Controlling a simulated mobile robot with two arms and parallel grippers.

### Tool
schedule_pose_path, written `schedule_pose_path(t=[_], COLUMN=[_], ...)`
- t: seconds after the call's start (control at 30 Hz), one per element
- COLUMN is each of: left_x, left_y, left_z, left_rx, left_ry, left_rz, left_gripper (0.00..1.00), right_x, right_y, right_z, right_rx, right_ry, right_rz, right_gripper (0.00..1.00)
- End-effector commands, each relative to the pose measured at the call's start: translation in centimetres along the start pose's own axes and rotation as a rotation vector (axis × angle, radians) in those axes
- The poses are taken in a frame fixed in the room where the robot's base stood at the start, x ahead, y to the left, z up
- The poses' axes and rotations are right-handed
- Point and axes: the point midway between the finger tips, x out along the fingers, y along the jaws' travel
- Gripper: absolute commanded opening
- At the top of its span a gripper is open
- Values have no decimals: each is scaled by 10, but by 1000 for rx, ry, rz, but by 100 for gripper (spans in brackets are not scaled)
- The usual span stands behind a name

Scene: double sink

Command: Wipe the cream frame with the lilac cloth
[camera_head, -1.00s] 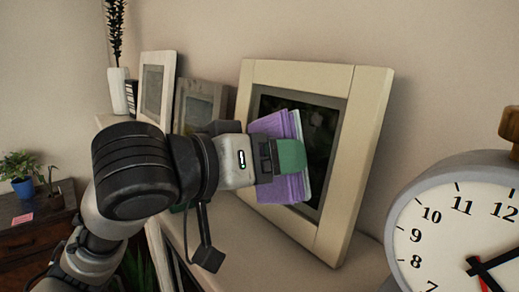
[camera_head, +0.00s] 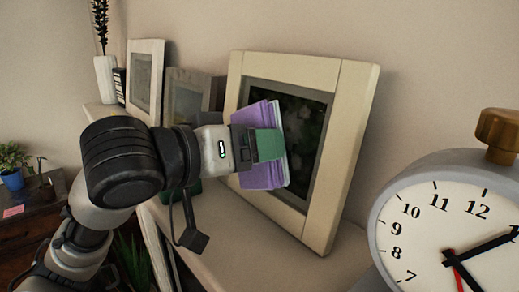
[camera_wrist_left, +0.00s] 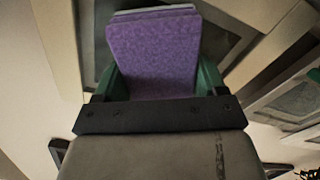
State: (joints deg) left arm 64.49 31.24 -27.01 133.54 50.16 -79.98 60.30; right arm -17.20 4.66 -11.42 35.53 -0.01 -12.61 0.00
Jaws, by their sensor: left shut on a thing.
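The cream frame (camera_head: 340,150) leans upright on the shelf against the wall, with a dark picture behind a grey inner border. My left gripper (camera_head: 268,146) is shut on the lilac cloth (camera_head: 262,178), a folded purple pad with a pale edge. The cloth is in front of the left part of the cream frame's picture; I cannot tell if it touches. In the left wrist view the lilac cloth (camera_wrist_left: 152,55) sits between the green fingers of the left gripper (camera_wrist_left: 155,80), with the cream frame (camera_wrist_left: 62,50) behind it. My right gripper is not in view.
A large grey alarm clock (camera_head: 450,215) stands close at the right. A white frame (camera_head: 146,80) and a grey frame (camera_head: 188,98) stand behind my arm, with a white vase (camera_head: 106,80) farther left. Bare shelf (camera_head: 240,235) lies below the cream frame.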

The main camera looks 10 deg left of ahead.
Motion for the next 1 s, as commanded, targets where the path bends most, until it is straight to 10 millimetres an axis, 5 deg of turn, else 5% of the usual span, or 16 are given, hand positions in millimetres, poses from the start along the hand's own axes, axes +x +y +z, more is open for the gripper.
schedule_pose_path(t=[0.53, 1.0], left_x=[2, -4], left_y=[-33, -35], left_z=[-16, -18], left_rx=[-2, 1], left_ry=[0, 1], left_rz=[-2, -1], left_gripper=[53, 53], right_x=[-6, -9], right_y=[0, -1], right_z=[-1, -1], right_rx=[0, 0], right_ry=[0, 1], right_rz=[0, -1], right_gripper=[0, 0])
